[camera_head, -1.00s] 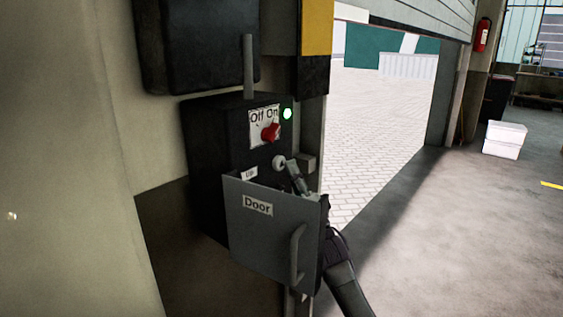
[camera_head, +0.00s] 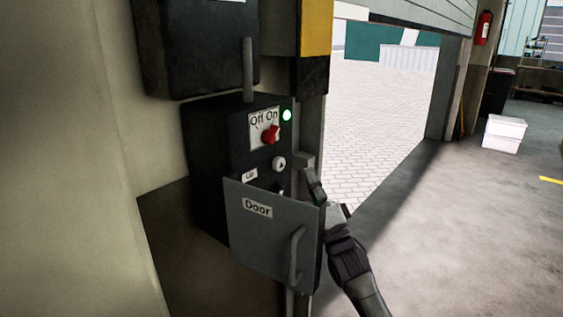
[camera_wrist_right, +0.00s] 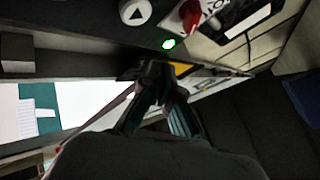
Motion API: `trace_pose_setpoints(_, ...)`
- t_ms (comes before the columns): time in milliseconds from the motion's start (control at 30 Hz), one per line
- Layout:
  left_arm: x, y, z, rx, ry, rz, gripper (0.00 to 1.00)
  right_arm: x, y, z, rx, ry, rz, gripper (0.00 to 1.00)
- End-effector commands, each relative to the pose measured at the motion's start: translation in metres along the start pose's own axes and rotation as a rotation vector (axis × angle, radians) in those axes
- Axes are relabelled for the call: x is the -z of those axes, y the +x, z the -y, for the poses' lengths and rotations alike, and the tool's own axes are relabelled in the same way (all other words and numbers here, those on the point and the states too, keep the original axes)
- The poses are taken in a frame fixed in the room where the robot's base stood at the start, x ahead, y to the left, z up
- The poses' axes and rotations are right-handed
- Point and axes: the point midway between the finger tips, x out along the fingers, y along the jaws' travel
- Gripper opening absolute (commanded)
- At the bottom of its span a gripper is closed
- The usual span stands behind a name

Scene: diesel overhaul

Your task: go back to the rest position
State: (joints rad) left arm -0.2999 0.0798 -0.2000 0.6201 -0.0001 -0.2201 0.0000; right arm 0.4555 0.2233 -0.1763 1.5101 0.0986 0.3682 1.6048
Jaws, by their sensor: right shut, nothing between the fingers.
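My right gripper (camera_head: 313,182) is shut and empty. In the head view it is just right of the black control box (camera_head: 222,140), near the edge of the open grey cover labelled "Door" (camera_head: 268,235). It is apart from the white up-arrow button (camera_head: 279,163). In the right wrist view, the closed fingers (camera_wrist_right: 162,78) point toward the box, with the up-arrow button (camera_wrist_right: 136,12) and lit green lamp (camera_wrist_right: 169,44) beyond them. The lower part of the box front is hidden behind the cover. My left gripper is not in view.
The red switch (camera_head: 270,134) sits beside the lit green lamp (camera_head: 287,115). A large doorway opens on pale paving (camera_head: 375,115) under a raised shutter (camera_head: 425,12). White boxes (camera_head: 503,134) stand at right. The floor (camera_head: 450,230) right of my arm is clear.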

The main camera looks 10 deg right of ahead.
Motion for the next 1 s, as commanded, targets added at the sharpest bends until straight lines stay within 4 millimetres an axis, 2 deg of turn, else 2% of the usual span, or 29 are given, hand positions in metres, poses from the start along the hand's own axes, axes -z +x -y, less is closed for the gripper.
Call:
trace_pose_setpoints(333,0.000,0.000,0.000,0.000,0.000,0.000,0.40,0.000,-0.003,-0.004,-0.010,-0.006,-0.001,0.00)
trace_pose_setpoints(367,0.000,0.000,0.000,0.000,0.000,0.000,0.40,-0.001,-0.005,-0.008,-0.021,-0.012,-0.001,0.00)
trace_pose_setpoints(467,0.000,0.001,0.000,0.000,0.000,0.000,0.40,-0.004,-0.023,-0.039,-0.098,-0.057,0.000,0.00)
trace_pose_setpoints(567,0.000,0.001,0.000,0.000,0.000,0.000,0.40,-0.011,-0.057,-0.088,-0.229,-0.139,0.011,0.00)
trace_pose_setpoints(600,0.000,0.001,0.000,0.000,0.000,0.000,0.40,-0.014,-0.075,-0.110,-0.291,-0.177,0.021,0.00)
trace_pose_setpoints(667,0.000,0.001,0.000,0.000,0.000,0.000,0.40,-0.020,-0.105,-0.142,-0.385,-0.238,0.043,0.00)
trace_pose_setpoints(767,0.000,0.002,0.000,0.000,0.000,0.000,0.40,-0.029,-0.159,-0.189,-0.534,-0.334,0.095,0.00)
trace_pose_setpoints(800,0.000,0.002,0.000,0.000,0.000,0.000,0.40,-0.034,-0.182,-0.207,-0.593,-0.371,0.121,0.00)
trace_pose_setpoints(867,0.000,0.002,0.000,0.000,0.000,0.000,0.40,-0.041,-0.218,-0.230,-0.677,-0.424,0.164,0.00)
trace_pose_setpoints(1000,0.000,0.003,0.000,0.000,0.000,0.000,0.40,-0.057,-0.309,-0.274,-0.863,-0.536,0.288,0.00)
